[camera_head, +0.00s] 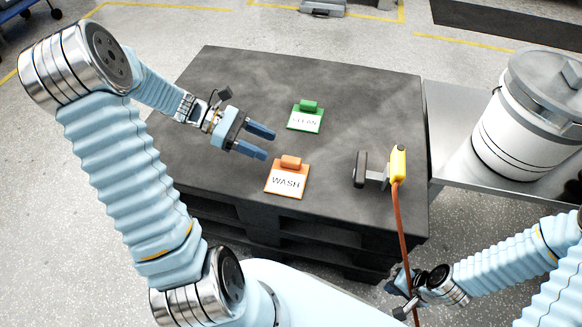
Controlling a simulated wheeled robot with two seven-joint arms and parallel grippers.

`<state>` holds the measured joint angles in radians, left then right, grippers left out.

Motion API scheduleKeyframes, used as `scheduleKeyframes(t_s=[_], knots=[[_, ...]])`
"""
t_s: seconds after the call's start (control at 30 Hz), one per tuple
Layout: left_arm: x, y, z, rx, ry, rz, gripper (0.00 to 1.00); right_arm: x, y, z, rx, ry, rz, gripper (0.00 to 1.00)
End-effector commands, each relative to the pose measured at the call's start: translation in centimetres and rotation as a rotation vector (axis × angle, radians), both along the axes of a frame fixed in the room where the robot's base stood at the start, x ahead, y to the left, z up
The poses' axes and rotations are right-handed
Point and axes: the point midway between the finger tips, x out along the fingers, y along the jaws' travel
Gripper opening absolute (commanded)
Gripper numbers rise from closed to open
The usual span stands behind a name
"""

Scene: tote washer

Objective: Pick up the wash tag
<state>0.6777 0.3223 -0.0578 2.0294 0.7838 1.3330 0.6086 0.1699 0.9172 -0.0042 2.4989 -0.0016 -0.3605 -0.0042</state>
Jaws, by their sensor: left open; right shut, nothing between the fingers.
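The wash tag (287,182) is an orange square with a white label reading WASH and a raised orange grip block on its far edge. It lies flat on the dark table top (230,75), near the front edge. My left gripper (268,143) is open and empty, its blue fingers pointing right, just beyond and left of the wash tag and apart from it. My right gripper (401,293) is low at the bottom right, in front of the table, shut and partly hidden by its own wrist.
A green clean tag (306,117) lies behind the wash tag. A yellow device (398,163) with an orange cable (404,235) stands at the table's right. A white metal-lidded drum (525,125) stands on a grey surface (450,110) further right. The table's back left is clear.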

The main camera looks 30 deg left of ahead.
Motion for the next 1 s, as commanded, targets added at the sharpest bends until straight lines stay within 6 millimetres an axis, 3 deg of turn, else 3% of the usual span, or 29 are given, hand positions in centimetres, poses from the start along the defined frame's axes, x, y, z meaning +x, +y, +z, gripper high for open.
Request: scheduleKeyframes(t_s=[0.53,0.83,1.0], knots=[[1.0,-6.5,-2.9,-0.001,0.001,-0.002,0.55,0.0,0.1,-1.1,0.003,0.002,0.002,0.0],[1.2,-7.2,-3.1,0.001,0.0,0.001,0.55,0.0,0.1,-1.1,0.003,0.002,0.002,0.0],[1.2,-7.2,-3.0,0.001,0.0,0.001,0.31,0.0,0.1,-1.1,0.003,0.002,0.002,0.0]])
